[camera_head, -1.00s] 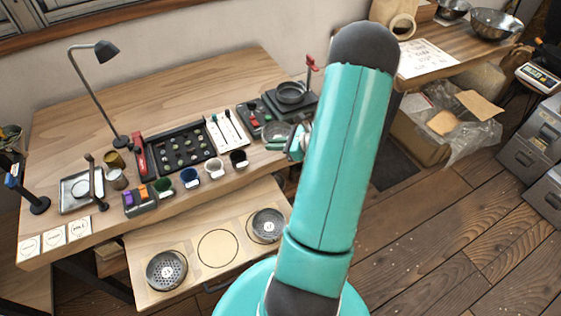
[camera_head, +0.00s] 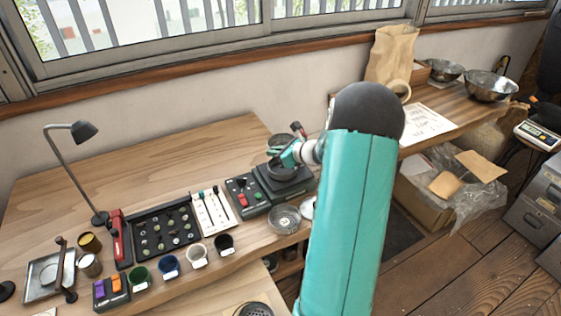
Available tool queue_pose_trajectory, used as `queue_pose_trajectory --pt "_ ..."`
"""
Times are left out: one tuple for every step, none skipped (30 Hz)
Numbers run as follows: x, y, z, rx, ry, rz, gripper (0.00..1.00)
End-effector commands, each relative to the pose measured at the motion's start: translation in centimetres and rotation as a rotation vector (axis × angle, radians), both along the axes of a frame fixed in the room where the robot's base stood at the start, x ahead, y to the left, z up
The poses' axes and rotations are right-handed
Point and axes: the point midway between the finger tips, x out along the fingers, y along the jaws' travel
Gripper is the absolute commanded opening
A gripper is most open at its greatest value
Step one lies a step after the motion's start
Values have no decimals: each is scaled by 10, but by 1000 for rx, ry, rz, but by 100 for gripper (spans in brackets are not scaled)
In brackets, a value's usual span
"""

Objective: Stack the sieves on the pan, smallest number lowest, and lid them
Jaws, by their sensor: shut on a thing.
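My gripper (camera_head: 290,155) is at the back right of the table, above the dark shaker base (camera_head: 290,186). It is shut on a round grey piece (camera_head: 279,142), largely hidden by the jaws; I cannot tell if it is a sieve or the lid. What lies directly under it on the base is mostly hidden. A round grey sieve-like dish (camera_head: 284,219) with a pale central label lies on the table near its front right corner. Another sieve (camera_head: 254,311) shows partly on the pull-out board at the bottom edge. Its number is unreadable here.
A dark control box with red and green buttons (camera_head: 244,196) adjoins the base. Left of it are a spoon tray (camera_head: 213,212), a sample tray (camera_head: 165,233) and several cups. A lamp (camera_head: 84,131) stands at left. The back of the table is clear.

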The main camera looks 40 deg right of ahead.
Motion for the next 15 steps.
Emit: queue_pose_trajectory --pt "1 2 0 0 0 0 0" --pt "1 3 -1 0 0 0 0" --pt "1 4 -2 0 0 1 0" --pt "1 4 -4 1 0 2 0" --pt "1 5 -6 1 0 2 0" --pt "1 6 -10 0 0 3 0" --pt "1 6 -13 0 0 3 0" --pt "1 6 -16 2 1 2 0" --pt "1 6 -20 3 1 2 0" --pt "1 6 -23 2 1 2 0" --pt "1 6 -26 2 1 2 0" --pt "1 6 -31 2 1 2 0" --pt "1 6 -34 2 1 2 0" --pt "1 5 -37 1 0 3 0" --pt "1 5 -41 2 0 1 0"
